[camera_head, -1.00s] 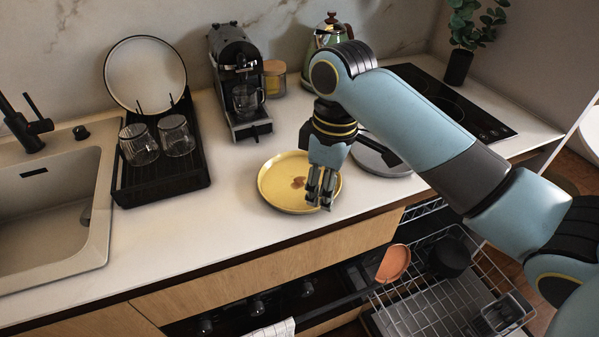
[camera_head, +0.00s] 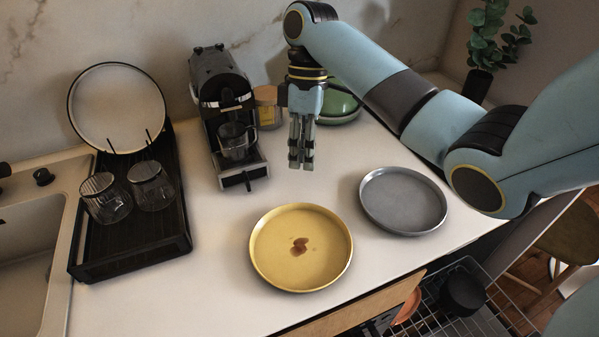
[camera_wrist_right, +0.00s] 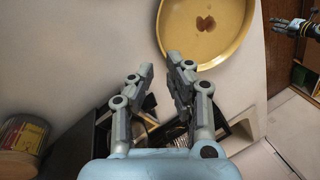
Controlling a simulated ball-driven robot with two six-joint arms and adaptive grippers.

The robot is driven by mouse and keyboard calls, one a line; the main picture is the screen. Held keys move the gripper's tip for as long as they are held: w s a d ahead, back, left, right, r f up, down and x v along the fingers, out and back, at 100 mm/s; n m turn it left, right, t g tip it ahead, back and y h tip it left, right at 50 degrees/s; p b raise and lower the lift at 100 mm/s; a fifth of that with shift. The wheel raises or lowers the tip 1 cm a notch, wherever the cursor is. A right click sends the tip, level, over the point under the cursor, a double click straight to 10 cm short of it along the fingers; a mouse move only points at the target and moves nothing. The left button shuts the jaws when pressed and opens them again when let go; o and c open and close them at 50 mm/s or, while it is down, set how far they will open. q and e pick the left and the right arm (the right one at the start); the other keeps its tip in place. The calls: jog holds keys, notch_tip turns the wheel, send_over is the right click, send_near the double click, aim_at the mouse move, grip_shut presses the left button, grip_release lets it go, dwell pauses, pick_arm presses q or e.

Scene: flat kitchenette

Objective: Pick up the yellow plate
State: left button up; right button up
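The yellow plate (camera_head: 325,250) lies flat on the white counter near its front edge, with a brown stain in its middle. It also shows at the top of the right wrist view (camera_wrist_right: 180,45). My right gripper (camera_head: 301,166) hangs behind the plate in the head view, above the counter and apart from the plate. In the right wrist view its fingers (camera_wrist_right: 158,70) stand partly apart with nothing between them. My left gripper (camera_wrist_right: 290,27) shows small at the top right of the right wrist view, beyond the plate; its finger opening is unclear.
A grey plate (camera_head: 403,201) lies right of the yellow plate. A coffee machine (camera_head: 222,105) with a glass cup stands behind, beside a jar (camera_head: 267,108). A black rack (camera_head: 130,235) with glasses is at left. An open dishwasher rack (camera_head: 480,318) is below the counter.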

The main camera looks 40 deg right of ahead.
aim_at(300, 211)
jog(key=x, duration=0.2)
jog(key=b+x, duration=0.1)
jog(key=x, duration=0.1)
jog(key=shift+s+a+r, duration=0.1)
jog(key=shift+s+a, duration=0.15)
jog(key=x, duration=0.6)
jog(key=shift+w+d, duration=0.1)
grip_shut()
pick_arm(q)
jog(key=shift+s+a+f, duration=0.25)
jog(key=shift+s+f, duration=0.35)
jog(key=shift+s, duration=0.15)
pick_arm(e)
jog(key=shift+r, duration=0.1)
